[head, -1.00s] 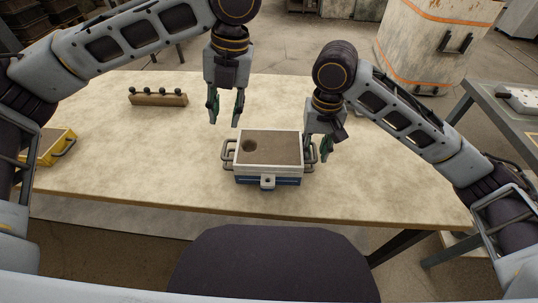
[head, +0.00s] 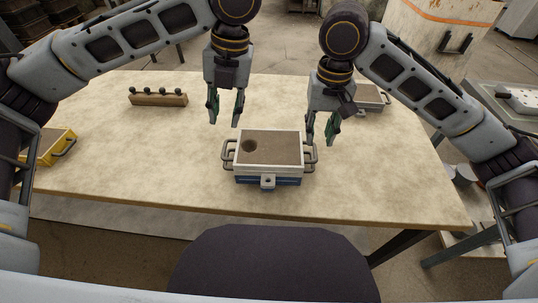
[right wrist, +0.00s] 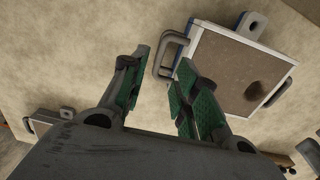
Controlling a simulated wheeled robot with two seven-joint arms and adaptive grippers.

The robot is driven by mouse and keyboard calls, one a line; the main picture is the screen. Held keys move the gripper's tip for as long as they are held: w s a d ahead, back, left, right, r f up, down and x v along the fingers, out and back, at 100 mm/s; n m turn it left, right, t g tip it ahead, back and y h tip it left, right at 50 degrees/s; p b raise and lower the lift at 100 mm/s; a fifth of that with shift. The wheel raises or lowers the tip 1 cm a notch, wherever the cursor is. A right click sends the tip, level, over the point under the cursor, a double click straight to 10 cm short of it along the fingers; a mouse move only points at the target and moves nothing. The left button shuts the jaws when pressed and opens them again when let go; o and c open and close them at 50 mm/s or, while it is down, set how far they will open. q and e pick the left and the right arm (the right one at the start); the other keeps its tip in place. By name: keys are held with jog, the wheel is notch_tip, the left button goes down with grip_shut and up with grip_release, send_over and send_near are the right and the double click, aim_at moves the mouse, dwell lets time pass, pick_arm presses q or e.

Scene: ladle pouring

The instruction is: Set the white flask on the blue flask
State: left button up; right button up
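The white flask (head: 268,165) is a rectangular frame filled with brown sand, with a round hole near its left end. It sits on the blue flask (head: 268,181), which shows as a blue band beneath it. In the right wrist view the white flask (right wrist: 236,38) lies ahead with a grey handle (right wrist: 168,56) near my fingers. My left gripper (head: 225,118) is open and empty, above and behind the flask's left side. My right gripper (head: 321,138) is open and empty, just above and right of the flask's right handle. It also shows open in the right wrist view (right wrist: 163,78).
A wooden block with dark knobs (head: 158,99) stands at the back left. A yellow flask (head: 54,147) is at the left edge. A grey flask (head: 371,98) sits at the back right, partly behind my right arm. The table (head: 130,170) is otherwise clear.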

jog(key=shift+r, duration=2.85)
jog(key=shift+s, duration=0.1)
